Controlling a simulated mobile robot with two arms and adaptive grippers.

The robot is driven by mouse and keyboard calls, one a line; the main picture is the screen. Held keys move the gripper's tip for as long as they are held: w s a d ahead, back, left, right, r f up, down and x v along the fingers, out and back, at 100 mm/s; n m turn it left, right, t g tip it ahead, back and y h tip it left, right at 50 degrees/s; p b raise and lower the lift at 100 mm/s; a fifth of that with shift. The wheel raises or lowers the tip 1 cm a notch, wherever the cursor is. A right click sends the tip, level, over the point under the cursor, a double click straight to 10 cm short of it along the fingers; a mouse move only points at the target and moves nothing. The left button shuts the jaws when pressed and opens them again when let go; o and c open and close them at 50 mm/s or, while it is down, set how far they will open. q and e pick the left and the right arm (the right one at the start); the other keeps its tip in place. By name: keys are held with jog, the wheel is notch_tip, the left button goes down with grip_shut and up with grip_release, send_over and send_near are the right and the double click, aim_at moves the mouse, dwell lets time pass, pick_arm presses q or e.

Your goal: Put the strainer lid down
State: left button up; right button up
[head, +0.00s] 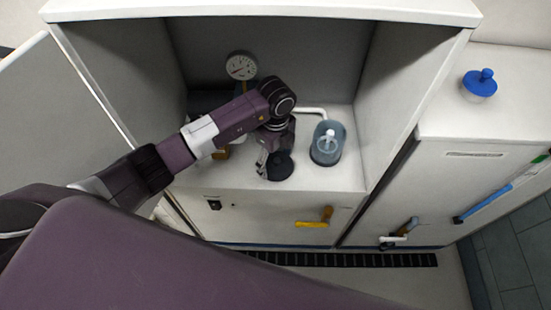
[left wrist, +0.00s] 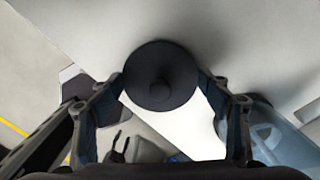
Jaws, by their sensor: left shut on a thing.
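The strainer lid, a dark round disc with a small central knob, is between the fingertips of my left gripper in the left wrist view (left wrist: 160,76). In the head view the lid (head: 282,168) shows near the front of the open cabinet's white floor. My left gripper (head: 267,160) is shut on its rim from both sides, pointing down. I cannot tell whether the lid touches the floor or is just above it. My right gripper is not in view.
A pressure gauge (head: 241,66) stands at the cabinet's back, and a white pipe (head: 310,111) runs behind the bowl. A yellow-handled valve (head: 316,219) sits on the front face below. A blue knobbed cap (head: 480,82) rests on the right counter.

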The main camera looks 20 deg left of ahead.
aim_at(275, 159)
pick_arm(q)
jog(key=shift+f, duration=0.1)
jog(key=o, duration=1.1)
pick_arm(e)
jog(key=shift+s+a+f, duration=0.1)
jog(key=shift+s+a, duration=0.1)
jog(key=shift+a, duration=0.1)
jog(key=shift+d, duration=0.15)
pick_arm(q)
jog(key=shift+r, duration=0.2)
jog(key=shift+w+r, duration=0.1)
jog(key=shift+r, duration=0.25)
notch_tip(275, 159, up, 11)
jog(key=shift+r+b, duration=0.1)
jog(key=shift+b, duration=0.75)
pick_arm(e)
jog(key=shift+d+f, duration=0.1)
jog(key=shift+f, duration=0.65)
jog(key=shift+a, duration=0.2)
pick_arm(q)
jog(key=shift+s, duration=0.2)
